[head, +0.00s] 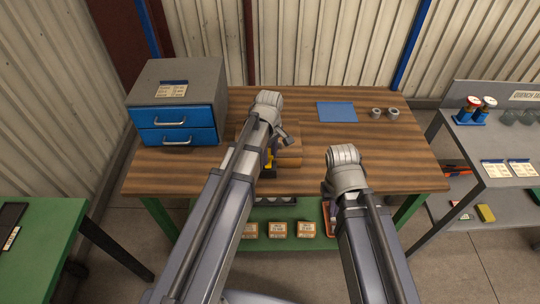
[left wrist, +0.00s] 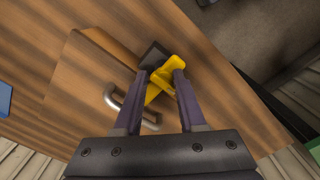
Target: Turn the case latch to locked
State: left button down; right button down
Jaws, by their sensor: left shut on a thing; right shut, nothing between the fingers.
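The wooden case (head: 288,162) sits near the front middle of the workbench, largely covered by my left arm in the head view. Its brown lid with a metal handle (left wrist: 117,100) shows in the left wrist view. The yellow latch (left wrist: 160,75) is at the case's edge beside a dark block (left wrist: 153,54); a bit of yellow also shows in the head view (head: 269,157). My left gripper (left wrist: 163,73) is shut on the yellow latch, one finger on each side. My right gripper (head: 328,190) is shut and empty near the bench's front edge, its fingertips mostly hidden by the wrist.
A grey cabinet with blue drawers (head: 178,105) stands on the bench's left. Small boxes (head: 278,230) sit on the green lower shelf. Bench top right of the case is clear.

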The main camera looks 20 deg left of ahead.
pick_arm(q)
jog(key=shift+w+a, duration=0.25)
jog(key=shift+w, duration=0.1)
jog(key=c, duration=0.9)
grip_release()
jog(key=o, duration=0.5)
jog(key=shift+a, duration=0.1)
jog(key=shift+c, duration=0.2)
jog(key=shift+s, duration=0.15)
jog(key=shift+r, duration=0.1)
notch_tip(320, 180, up, 8)
jog(key=p, duration=0.7)
jog(key=shift+p, duration=0.4)
jog(key=shift+f, duration=0.2)
